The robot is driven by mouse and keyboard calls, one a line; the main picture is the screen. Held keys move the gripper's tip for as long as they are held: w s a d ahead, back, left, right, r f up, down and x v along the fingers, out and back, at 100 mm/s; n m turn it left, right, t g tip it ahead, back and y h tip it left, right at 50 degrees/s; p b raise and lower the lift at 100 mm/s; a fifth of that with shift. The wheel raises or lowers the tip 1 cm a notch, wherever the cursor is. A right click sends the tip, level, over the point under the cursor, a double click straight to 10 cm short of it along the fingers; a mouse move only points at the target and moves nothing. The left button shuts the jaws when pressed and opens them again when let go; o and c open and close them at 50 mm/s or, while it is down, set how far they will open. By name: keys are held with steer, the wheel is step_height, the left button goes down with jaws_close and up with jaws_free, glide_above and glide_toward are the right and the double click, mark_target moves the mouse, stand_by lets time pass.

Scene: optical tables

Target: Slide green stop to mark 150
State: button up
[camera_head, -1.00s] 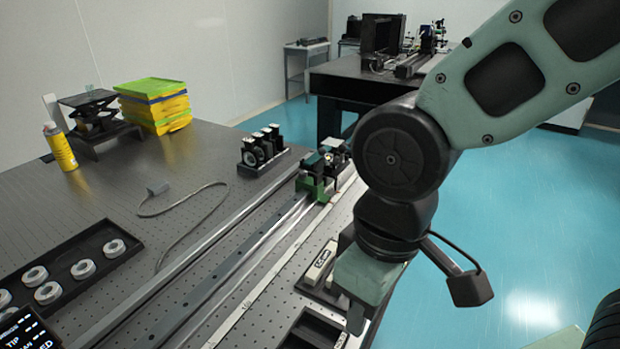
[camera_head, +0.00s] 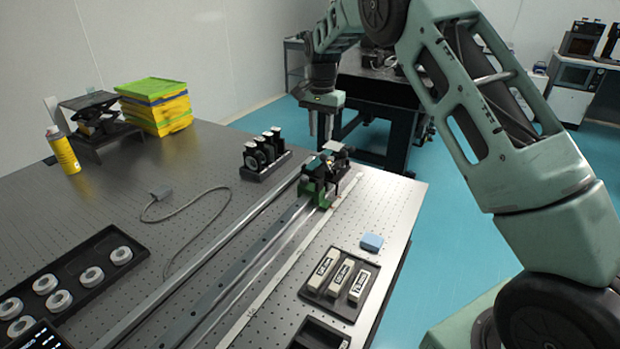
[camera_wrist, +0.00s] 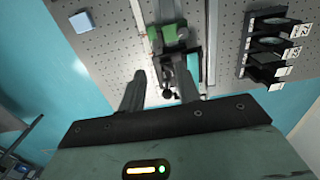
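The green stop (camera_head: 315,192) sits on the long rail (camera_head: 235,285) near its far end, with a dark carriage or mount on the rail right beside it. In the wrist view the green stop (camera_wrist: 172,35) lies beyond the fingertips, with dark hardware between and below them. My gripper (camera_head: 320,138) is open and empty. It hangs pointing down, appearing above and beyond the stop and apart from it. A pale scale strip (camera_head: 283,272) runs along the right side of the rail. Its marks are too small to read here.
A black tray with several labelled blocks (camera_head: 341,282) and a blue block (camera_head: 372,242) lie right of the rail. Several mounted optics in a black holder (camera_head: 263,155) stand left of it. A cable (camera_head: 190,217) and a tray of rings (camera_head: 75,262) lie further left.

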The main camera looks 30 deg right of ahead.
mark_target(319, 180)
step_height(319, 180, down, 17)
steer(key=p, duration=0.3)
steer(key=shift+f, duration=0.2)
jaws_close()
